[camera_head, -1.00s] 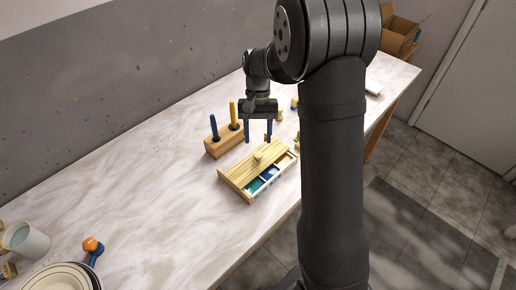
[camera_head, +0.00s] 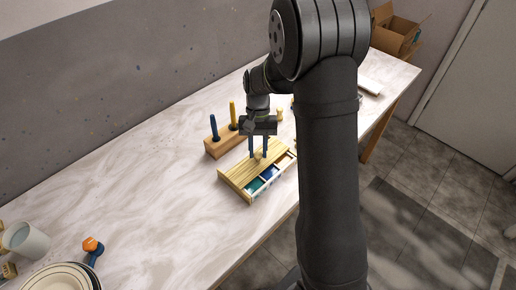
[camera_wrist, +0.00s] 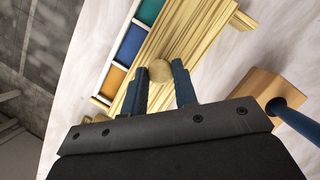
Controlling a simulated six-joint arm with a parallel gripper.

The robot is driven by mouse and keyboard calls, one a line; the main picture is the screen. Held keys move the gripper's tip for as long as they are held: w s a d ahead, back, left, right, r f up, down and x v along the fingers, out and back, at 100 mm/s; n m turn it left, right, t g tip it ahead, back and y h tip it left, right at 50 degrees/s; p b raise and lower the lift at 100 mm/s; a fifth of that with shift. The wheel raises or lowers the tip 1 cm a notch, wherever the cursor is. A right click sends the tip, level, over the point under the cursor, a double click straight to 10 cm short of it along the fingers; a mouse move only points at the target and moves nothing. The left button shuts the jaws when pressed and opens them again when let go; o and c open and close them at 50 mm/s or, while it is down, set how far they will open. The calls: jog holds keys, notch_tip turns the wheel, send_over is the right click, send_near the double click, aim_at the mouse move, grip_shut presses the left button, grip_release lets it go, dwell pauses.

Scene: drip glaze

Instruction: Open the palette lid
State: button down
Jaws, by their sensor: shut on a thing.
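The palette is a wooden box with a slatted wooden lid (camera_head: 241,170); the lid covers most of it. Coloured compartments, green and blue, show along its front side (camera_head: 262,181). In the wrist view the lid (camera_wrist: 188,38) lies beside blue-green, blue and orange compartments (camera_wrist: 131,45). A round wooden knob (camera_wrist: 159,70) stands on the lid. My gripper (camera_head: 259,157) is over the lid at the knob, its two blue fingers pointing down. In the wrist view my gripper (camera_wrist: 163,74) is shut on the knob, with a finger on either side.
A wooden block (camera_head: 225,143) holding a blue and a yellow tool stands close behind the palette. A small wooden piece (camera_head: 280,114) stands farther back. A cup (camera_head: 27,241), an orange-topped tool (camera_head: 93,246) and plates (camera_head: 62,279) are at lower left.

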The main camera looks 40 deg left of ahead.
jog(key=shift+a, duration=1.75)
jog(key=c, duration=1.1)
grip_release()
jog(key=shift+c, duration=0.2)
jog(key=v, duration=1.7)
jog(key=shift+r, duration=0.2)
jog(key=shift+w, duration=0.1)
